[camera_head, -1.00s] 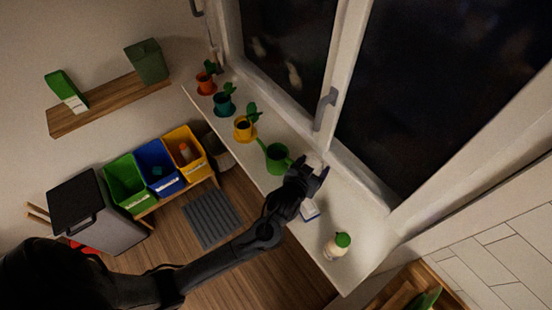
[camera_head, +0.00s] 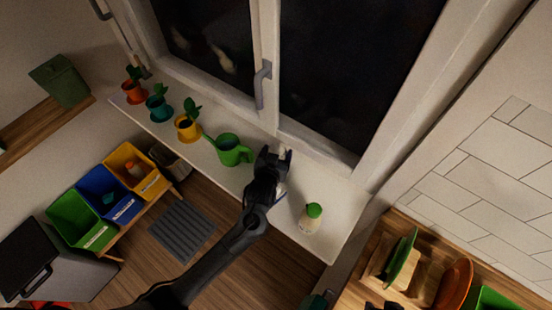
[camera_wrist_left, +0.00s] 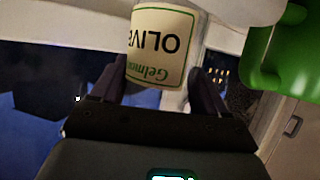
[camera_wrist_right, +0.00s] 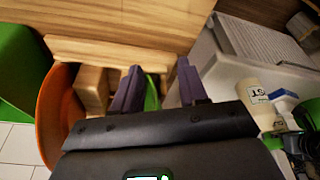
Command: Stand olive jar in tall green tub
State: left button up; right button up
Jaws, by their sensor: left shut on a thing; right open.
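The olive jar (camera_wrist_left: 160,45), pale with a green-printed OLIVE label, is between the fingers of my left gripper (camera_wrist_left: 160,85) in the left wrist view. It shows upside down there. In the head view my left gripper (camera_head: 275,155) is over the white windowsill, beside the green watering can, and mostly hides the jar. My right gripper (camera_wrist_right: 158,85) is open and empty, facing the wooden counter. A green container (camera_head: 495,298) shows at the lower right edge of the head view, and a green wall (camera_wrist_right: 16,70) in the right wrist view. I cannot tell whether it is the tall tub.
The sill (camera_head: 335,240) also holds a green-capped bottle (camera_head: 309,220), the watering can (camera_head: 229,150) and small potted plants. A wooden rack with a green plate and orange plate (camera_head: 455,285) is at lower right. Green (camera_head: 75,218), blue and yellow bins stand at left.

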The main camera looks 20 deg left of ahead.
pick_arm(q)
jog(key=shift+f, duration=1.7)
jog(key=shift+f, duration=0.1)
jog(key=o, duration=1.2)
